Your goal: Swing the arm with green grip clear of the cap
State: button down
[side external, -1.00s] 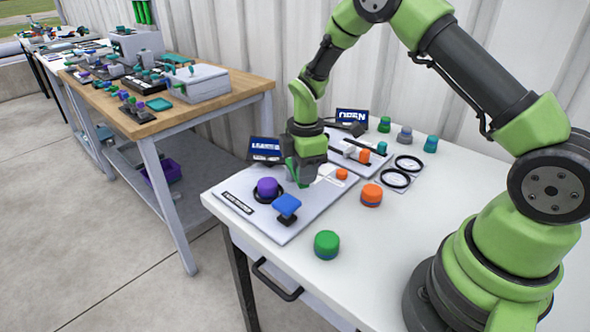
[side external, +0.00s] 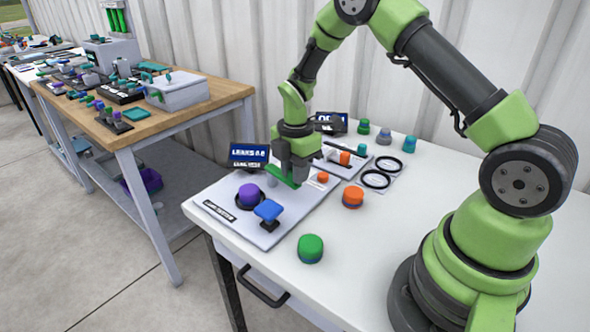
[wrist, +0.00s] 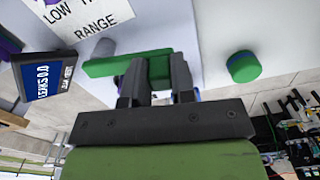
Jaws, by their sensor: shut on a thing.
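My gripper (side external: 297,184) is shut on the green grip (side external: 283,177), a bar low over the far part of the grey board (side external: 225,217). In the wrist view the green grip (wrist: 130,63) lies between my fingers and sticks out to the left. The arm under the grip is mostly hidden by the grip and my fingers. A purple cap (side external: 249,194) sits in a black ring on the board, to the left of and nearer than my gripper. A gap shows between the cap and the grip.
A blue knob (side external: 267,211) stands right beside the purple cap. A display (side external: 248,155) reading LEAKS 0.0 is behind. A green cap (side external: 311,248) and orange cap (side external: 353,197) stand on the table. Black rings (side external: 377,179) lie right.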

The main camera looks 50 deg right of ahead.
jog(key=shift+d, duration=0.1)
jog(key=c, duration=1)
grip_release()
jog(key=shift+o, duration=0.2)
notch_tip(320, 180, up, 10)
jog(key=shift+r, duration=0.1)
jog(key=s+a+r+m+t, duration=0.4)
jog(key=s+a+r+m, duration=0.2)
jog(key=s+r+m, duration=0.55)
jog(key=s+a+r+m+t+y, duration=0.2)
jog(key=s+a+r+m+t, duration=0.1)
jog(key=s+m, duration=0.5)
jog(key=shift+s+a+m, duration=0.25)
jog(key=shift+s+m, duration=0.1)
